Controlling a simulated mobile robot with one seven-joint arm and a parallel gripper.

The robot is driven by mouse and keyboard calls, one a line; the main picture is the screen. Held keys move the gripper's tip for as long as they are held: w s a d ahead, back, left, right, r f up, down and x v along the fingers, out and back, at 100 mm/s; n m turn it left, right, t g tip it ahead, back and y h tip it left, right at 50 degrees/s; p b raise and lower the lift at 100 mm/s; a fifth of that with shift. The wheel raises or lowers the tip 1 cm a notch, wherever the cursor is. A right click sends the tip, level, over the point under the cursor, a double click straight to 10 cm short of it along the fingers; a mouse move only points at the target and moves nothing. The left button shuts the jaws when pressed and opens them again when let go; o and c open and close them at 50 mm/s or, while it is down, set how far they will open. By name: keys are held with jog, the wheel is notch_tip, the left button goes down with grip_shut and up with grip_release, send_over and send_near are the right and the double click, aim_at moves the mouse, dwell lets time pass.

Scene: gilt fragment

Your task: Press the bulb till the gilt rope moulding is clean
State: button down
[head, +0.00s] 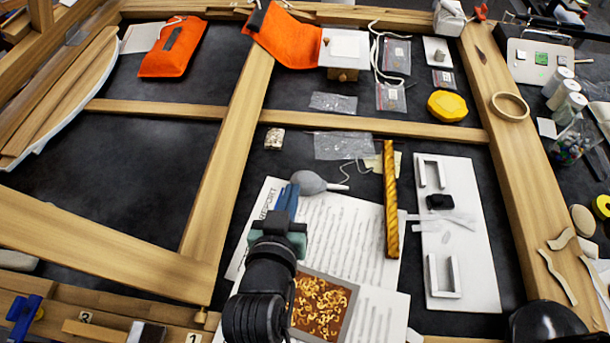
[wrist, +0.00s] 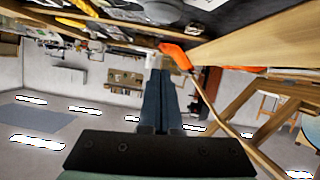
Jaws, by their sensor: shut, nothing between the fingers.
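The grey bulb (head: 313,183) lies above the printed sheets in the head view, its thin nozzle pointing right. The gilt rope moulding (head: 391,205) is a narrow golden strip with dark slanted bands, lying along the right side of the sheets, a short way right of the nozzle tip. Whether dust lies on it is too small to tell. My gripper (head: 290,189) has blue fingers, shut and empty, with their tips just left of the bulb's round end; whether they touch it I cannot tell.
A white board (head: 462,275) with metal brackets and a dark block stands right of the moulding. Printed sheets (head: 335,232) and a picture of golden curls (head: 320,305) lie near my arm. Wooden beams (head: 232,150) frame the dark surface. A yellow lump (head: 447,106) sits farther back.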

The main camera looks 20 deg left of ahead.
send_over(302, 186)
jog(key=f+p, duration=0.1)
jog(key=f, duration=0.2)
jog(key=shift+a+f, duration=0.2)
notch_tip(302, 186, down, 3)
jog(key=shift+w+d+f, duration=0.1)
jog(key=shift+d+f, duration=0.05)
jog(key=shift+f, duration=0.5)
